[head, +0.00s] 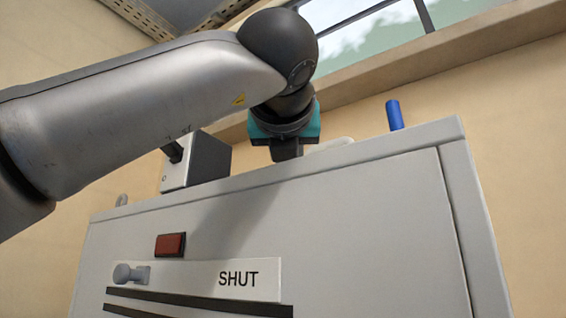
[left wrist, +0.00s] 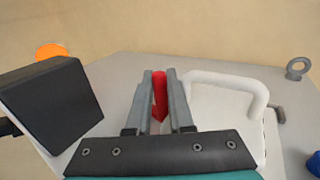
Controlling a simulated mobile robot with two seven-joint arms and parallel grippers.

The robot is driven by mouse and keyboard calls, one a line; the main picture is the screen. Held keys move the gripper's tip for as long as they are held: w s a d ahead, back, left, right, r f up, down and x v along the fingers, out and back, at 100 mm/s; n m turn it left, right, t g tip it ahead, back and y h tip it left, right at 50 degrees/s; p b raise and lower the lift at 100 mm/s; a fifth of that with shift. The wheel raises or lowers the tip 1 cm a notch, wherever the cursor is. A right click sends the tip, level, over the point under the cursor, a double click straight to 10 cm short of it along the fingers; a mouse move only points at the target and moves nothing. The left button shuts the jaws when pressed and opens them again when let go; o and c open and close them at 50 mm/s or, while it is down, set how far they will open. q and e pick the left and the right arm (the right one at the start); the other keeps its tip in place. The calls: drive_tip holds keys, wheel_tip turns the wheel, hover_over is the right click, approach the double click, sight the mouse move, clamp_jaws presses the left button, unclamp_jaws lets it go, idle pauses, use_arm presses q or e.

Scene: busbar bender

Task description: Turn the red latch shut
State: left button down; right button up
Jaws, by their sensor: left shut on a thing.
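My left gripper (head: 287,150) reaches down over the top of the grey cabinet (head: 350,220) in the head view. In the left wrist view its two grey fingers (left wrist: 160,100) are shut on the red latch (left wrist: 160,88), which shows as a narrow red piece between them. The latch is hidden in the head view behind the cabinet's top edge and the gripper. Its base is hidden by the fingers, so I cannot tell how far it is turned. My right gripper is in neither view.
A dark-faced box (head: 197,162) stands left of the gripper on the cabinet top. A white handle (left wrist: 252,84) is close on the other side in the wrist view. A blue post (head: 395,115) stands further right. The front has a SHUT label (head: 238,279) and a red rectangle (head: 171,245).

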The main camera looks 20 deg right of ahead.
use_arm(q)
drive_tip(key=c, duration=1.1)
unclamp_jaws()
drive_tip(key=b+v, duration=0.5)
drive_tip(key=v, duration=1)
drive_tip(key=shift+s+a, duration=0.1)
drive_tip(key=shift+s, duration=0.05)
